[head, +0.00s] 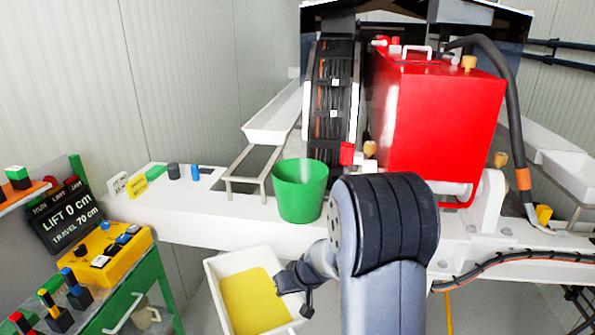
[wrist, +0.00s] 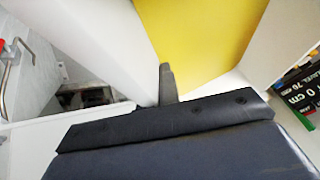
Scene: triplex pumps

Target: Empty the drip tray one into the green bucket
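A white drip tray (head: 241,263) with yellow liquid (head: 255,301) in it is low in front of the white beam in the head view. My gripper (head: 291,292) is at the tray's right wall and appears shut on it. In the wrist view one dark finger (wrist: 167,84) lies against the tray wall beside the yellow liquid (wrist: 200,35); the other finger is hidden. The green bucket (head: 300,195) stands upright on the white beam, above and slightly right of the tray in the head view. My arm covers the area right of the bucket.
An empty metal frame (head: 247,182) stands left of the bucket. Another white tray (head: 271,116) is behind it. The red pump housing (head: 440,115) and cable reel (head: 333,95) rise behind the bucket. A yellow control box (head: 103,252) and lift display (head: 66,218) are at left.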

